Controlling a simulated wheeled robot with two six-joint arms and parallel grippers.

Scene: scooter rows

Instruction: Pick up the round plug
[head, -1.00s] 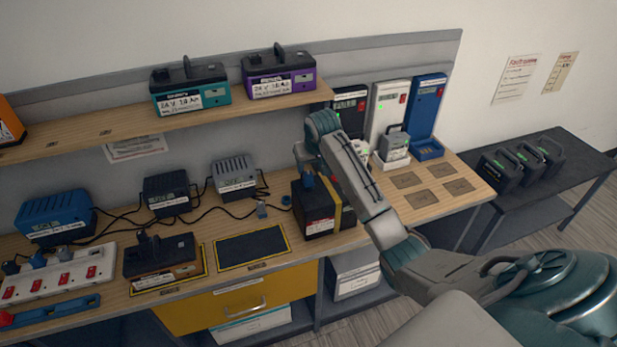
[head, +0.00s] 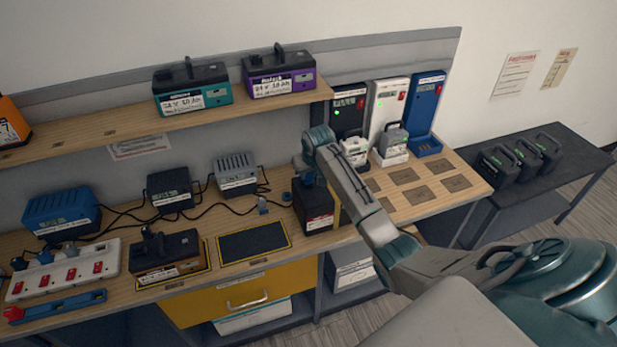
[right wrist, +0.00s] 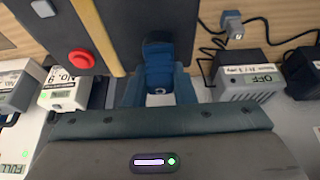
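A small round blue plug (head: 286,197) lies on the bench in the head view, just left of the black battery (head: 318,210) with a yellow band. A grey square plug (head: 262,208) lies to its left; the grey plug also shows in the right wrist view (right wrist: 232,22). My right gripper (head: 308,180) points down beside the black battery, close to the round plug. In the right wrist view a dark blue form fills the space between the fingers (right wrist: 159,70). My left gripper is not in view.
Chargers with cables (head: 237,175) stand behind the plugs. A shelf (head: 100,130) with batteries runs above. A power strip (head: 62,268) and a brown-black battery (head: 165,252) are at left. The black mat (head: 253,243) is bare. Docks (head: 388,105) stand at back right.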

